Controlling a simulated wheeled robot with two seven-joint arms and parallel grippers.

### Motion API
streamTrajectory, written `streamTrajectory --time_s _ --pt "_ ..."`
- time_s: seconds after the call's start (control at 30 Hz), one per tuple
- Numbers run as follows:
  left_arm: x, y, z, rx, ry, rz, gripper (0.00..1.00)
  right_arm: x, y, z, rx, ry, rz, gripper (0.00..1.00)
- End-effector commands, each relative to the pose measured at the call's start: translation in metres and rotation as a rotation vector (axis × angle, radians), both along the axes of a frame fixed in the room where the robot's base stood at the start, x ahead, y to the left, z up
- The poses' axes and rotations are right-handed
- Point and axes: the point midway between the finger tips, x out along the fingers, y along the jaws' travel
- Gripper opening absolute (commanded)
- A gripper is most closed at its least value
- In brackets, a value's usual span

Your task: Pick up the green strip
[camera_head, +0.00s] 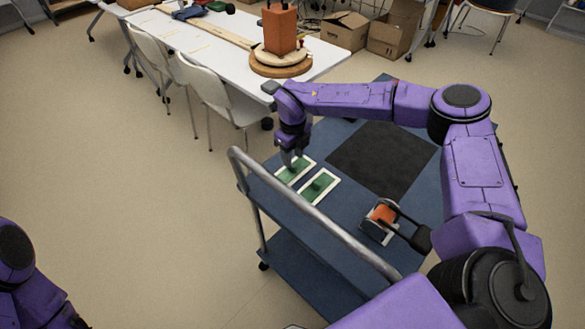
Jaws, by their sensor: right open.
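Two green strips, each with a pale border, lie side by side on the blue top of a cart. The farther green strip (300,172) is directly below my right gripper (291,161), and the nearer green strip (319,187) lies just to its right. My right gripper points down with its jaws open, its fingertips close above the far end of the farther strip. I cannot tell whether they touch it. Part of my left arm shows at the lower left edge, but its gripper is out of view.
The blue cart (345,208) has a grey rail (310,217) along its near left side. A black mat (382,158) and an orange and grey device (381,218) lie on it. Behind stand a white table (325,60), white chairs (215,95) and cardboard boxes (390,36). Left floor is clear.

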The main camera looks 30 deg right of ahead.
Motion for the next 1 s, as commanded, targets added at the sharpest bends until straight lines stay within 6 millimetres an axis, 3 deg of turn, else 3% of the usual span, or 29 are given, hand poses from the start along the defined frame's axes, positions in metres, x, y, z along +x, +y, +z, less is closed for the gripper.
streamTrajectory --time_s 0.07,0.2,0.43,0.57,1.0 --pt "0.0 0.0 0.01 0.0 0.0 0.0 0.38 -0.001 0.001 -0.013 -0.001 0.005 -0.002 0.43" --pt "0.0 0.0 0.011 0.0 0.0 0.0 0.38 0.0 0.0 -0.032 0.0 0.0 -0.002 0.43" --pt "0.0 0.0 0.01 0.0 0.0 0.0 0.38 0.0 0.0 -0.036 -0.001 -0.001 -0.002 0.43" --pt "0.0 0.0 0.01 0.0 0.0 0.0 0.38 0.0 0.0 -0.035 -0.001 -0.001 -0.002 0.0" --pt "0.0 0.0 0.009 0.0 0.0 0.0 0.38 0.0 0.0 -0.033 0.0 -0.002 -0.002 0.0"
